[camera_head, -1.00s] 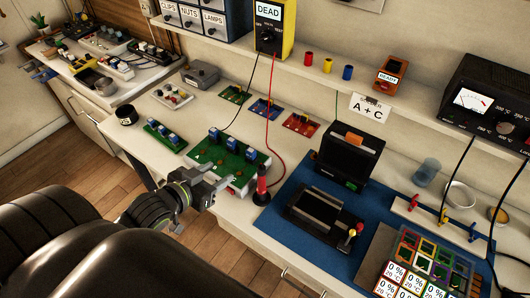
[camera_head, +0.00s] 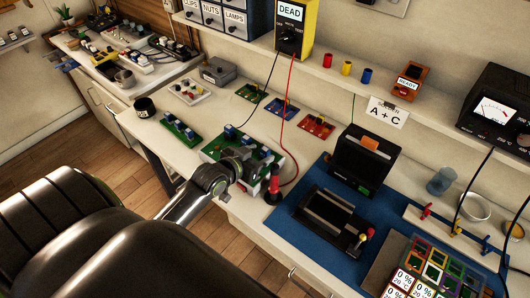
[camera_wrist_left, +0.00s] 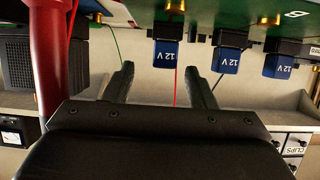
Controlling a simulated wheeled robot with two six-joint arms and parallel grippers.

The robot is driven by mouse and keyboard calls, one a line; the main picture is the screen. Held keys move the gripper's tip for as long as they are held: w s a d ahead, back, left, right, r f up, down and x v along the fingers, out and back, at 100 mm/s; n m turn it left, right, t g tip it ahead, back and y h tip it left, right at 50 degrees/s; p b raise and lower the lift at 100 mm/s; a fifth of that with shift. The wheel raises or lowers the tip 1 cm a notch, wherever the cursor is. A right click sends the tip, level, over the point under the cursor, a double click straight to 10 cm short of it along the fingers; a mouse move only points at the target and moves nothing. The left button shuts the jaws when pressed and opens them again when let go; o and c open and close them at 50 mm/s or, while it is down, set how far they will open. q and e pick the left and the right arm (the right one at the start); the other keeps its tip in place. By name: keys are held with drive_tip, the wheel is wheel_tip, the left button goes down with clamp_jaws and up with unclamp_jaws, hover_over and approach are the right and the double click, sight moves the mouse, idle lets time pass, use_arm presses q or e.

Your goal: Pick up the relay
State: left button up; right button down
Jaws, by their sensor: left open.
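Several blue relays marked 12 V stand on a green circuit board (camera_head: 212,153) with a white surround; one relay (camera_head: 230,131) shows at its back left in the head view. My left gripper (camera_head: 243,166) is at the board's front edge and covers part of it. In the left wrist view the picture is upside down. My left gripper (camera_wrist_left: 160,84) is open there with nothing between its fingers. One relay (camera_wrist_left: 165,54) appears in line with the gap, with two more (camera_wrist_left: 228,60) (camera_wrist_left: 279,66) to its right. I cannot tell whether the fingers touch anything. My right gripper is out of view.
A red-handled tool (camera_head: 274,186) stands upright close to the board's right side, with a red lead (camera_head: 283,130) running from the yellow meter (camera_head: 292,28). A smaller green board (camera_head: 191,140) lies to the left. A blue mat (camera_head: 288,236) lies to the right.

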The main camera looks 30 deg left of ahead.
sight(263, 151)
use_arm(q)
drive_tip(key=shift+x, duration=2.2)
drive_tip(key=shift+a, duration=0.25)
drive_tip(key=shift+c, duration=0.4)
drive_tip(key=c, duration=1)
